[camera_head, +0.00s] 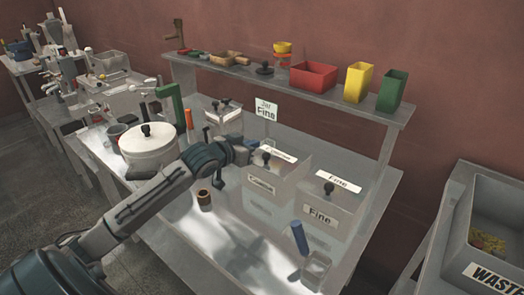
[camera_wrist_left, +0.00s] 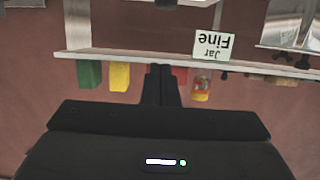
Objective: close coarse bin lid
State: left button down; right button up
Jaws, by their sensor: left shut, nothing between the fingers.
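The coarse bin (camera_head: 260,184) is a pale, see-through box with a "Coarse" label on its front, in the middle of the bench. Its lid (camera_head: 290,166), with a black knob and a "Coarse" label, appears to lie over the bin top; I cannot tell whether it sits fully flush. My left gripper (camera_head: 262,144) is above the lid's back left part, near the knob, shut and empty. Its closed fingers also show in the left wrist view (camera_wrist_left: 160,84), where the lid is not seen. My right gripper is not in view.
The fine bin (camera_head: 320,215) stands just right, lid on. A white pot (camera_head: 148,152) and a small brown cup (camera_head: 204,197) are left. A shelf (camera_head: 290,88) with coloured containers runs behind. The waste bin (camera_head: 490,277) is far right.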

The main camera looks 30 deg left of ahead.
pick_arm(q)
jog(key=p, duration=0.2)
send_over(262, 166)
jog(key=f, duration=0.1)
notch_tip(262, 166, down, 3)
jog(key=shift+f+p, duration=0.15)
jog(key=shift+p, duration=0.5)
jog(key=shift+s+f, duration=0.2)
jog(key=shift+f, duration=0.4)
jog(key=shift+w, duration=0.1)
